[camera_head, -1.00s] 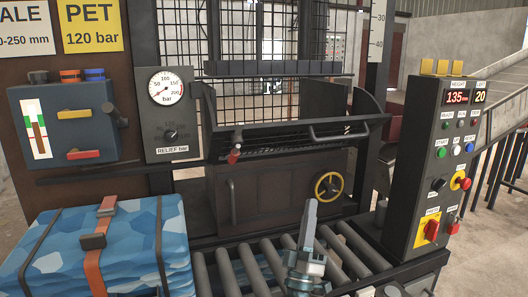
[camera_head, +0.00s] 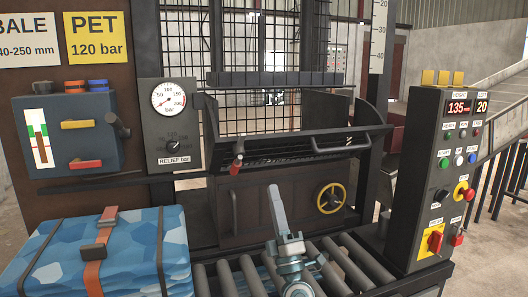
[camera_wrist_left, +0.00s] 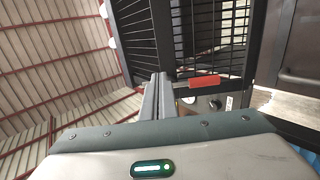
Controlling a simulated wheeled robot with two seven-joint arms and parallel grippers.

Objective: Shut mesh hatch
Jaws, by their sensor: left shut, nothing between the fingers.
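The mesh hatch (camera_head: 285,136) on the dark press stands open, tilted out toward me, with a dark bar handle (camera_head: 341,146) at its front right. A red-tipped latch (camera_head: 236,163) hangs at its left end; a red grip, probably the same one, shows in the left wrist view (camera_wrist_left: 203,82). My left gripper (camera_head: 274,190) is shut and empty, pointing up in front of the lower panel, below the hatch and apart from it in the picture. Its closed fingers also show in the left wrist view (camera_wrist_left: 158,82). My right gripper is not in view.
A yellow handwheel (camera_head: 331,198) sits on the lower panel. Rollers (camera_head: 345,262) run below it. A strapped blue bale (camera_head: 130,245) stands at left, a control post (camera_head: 437,185) at right. A pressure gauge (camera_head: 168,99) is left of the hatch.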

